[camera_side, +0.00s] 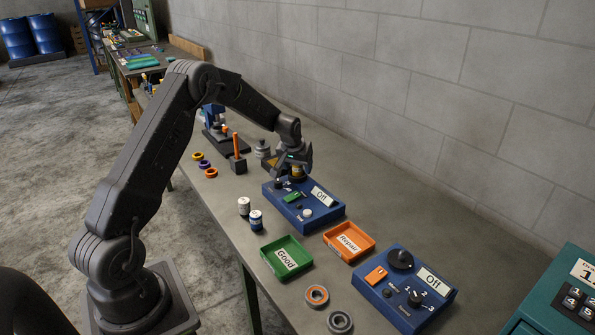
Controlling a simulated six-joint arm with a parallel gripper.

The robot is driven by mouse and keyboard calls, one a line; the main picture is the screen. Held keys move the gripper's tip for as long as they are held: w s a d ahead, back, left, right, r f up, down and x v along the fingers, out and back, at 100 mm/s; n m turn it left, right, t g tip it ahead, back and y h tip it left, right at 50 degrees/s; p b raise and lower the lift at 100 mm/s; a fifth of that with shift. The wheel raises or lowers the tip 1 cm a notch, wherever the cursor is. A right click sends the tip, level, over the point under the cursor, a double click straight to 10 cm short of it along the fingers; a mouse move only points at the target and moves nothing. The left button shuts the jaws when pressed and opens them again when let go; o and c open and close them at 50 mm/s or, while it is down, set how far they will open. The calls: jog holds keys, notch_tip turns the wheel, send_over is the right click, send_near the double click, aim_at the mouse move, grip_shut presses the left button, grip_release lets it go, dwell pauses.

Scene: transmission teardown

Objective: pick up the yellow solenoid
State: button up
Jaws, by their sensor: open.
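The yellow solenoid (297,173) shows as a small yellow-gold piece at the back edge of the blue test box labelled "Off" (322,213). My gripper (294,164) is right above and around it, fingers pointing down. The jaws are open. The fingers hide part of the solenoid, and I cannot tell whether they touch it.
A green "Good" tray (268,262), an orange "Repair" tray (368,253) and a second blue box (410,318) stand nearer. Two small cylinders (250,212) stand left of the first box. An orange upright rod (236,146) stands behind. The wall bounds the right.

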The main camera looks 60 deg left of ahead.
grip_shut()
dwell(0.6)
jog(key=shift+r, duration=0.15)
